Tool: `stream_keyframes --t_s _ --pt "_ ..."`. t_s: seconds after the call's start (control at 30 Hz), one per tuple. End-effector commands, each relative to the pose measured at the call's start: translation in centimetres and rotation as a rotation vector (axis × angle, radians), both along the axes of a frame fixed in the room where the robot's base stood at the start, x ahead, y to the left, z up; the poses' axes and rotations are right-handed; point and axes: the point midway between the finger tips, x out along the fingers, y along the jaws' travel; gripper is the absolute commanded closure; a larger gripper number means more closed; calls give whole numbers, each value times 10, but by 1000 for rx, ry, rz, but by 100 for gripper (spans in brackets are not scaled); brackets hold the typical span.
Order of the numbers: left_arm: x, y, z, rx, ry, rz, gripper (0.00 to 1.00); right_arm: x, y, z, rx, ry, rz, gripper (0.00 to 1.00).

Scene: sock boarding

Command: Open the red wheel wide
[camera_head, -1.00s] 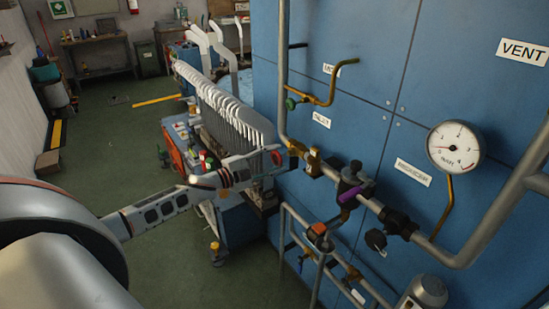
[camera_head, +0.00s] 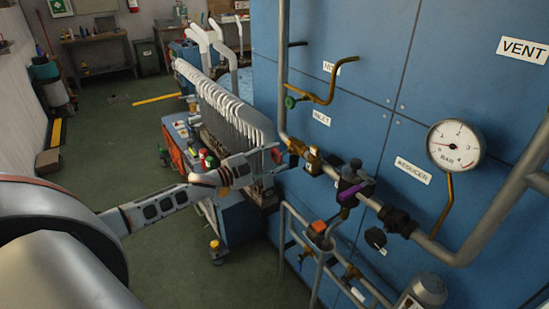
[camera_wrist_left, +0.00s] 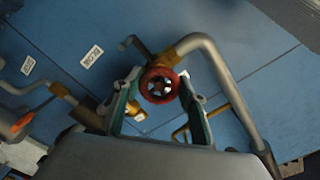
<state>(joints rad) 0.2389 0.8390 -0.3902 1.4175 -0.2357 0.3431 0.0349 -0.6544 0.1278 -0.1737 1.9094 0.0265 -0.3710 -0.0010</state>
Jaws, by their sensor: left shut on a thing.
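The red wheel (camera_wrist_left: 160,86) is a small spoked handwheel, facing the camera in the left wrist view. My left gripper (camera_wrist_left: 158,92) has one finger on each side of its rim and is shut on it. In the head view my left gripper (camera_head: 277,158) reaches in from the left to the inlet line, at a brass valve body (camera_head: 312,161). The wheel is mostly hidden by the fingers there. How far the wheel is turned cannot be told. My right gripper is not in view.
A blue panel (camera_head: 370,60) stands behind the pipes. A pressure gauge (camera_head: 455,146), a valve with a purple lever (camera_head: 355,188) and a green-knobbed brass pipe (camera_head: 310,98) are nearby. A rack of grey sock forms (camera_head: 225,110) stands left of the panel. Open floor lies further left.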

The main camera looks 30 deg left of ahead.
Motion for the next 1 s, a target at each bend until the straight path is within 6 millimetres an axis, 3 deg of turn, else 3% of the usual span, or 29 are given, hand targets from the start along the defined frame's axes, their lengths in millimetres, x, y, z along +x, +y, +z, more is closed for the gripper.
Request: stream_keyframes --t_s 0.03,0.07,0.13,0.57,1.0 --pt "-1 -2 -1 -4 3 -3 80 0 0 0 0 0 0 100" --pt "-1 -2 -1 -4 2 -3 56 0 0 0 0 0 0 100" --pt "-1 -2 -1 -4 2 -3 41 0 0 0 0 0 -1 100" --pt "-4 2 0 0 0 0 41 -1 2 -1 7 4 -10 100" --pt "-61 24 -2 0 4 0 41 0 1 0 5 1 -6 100"
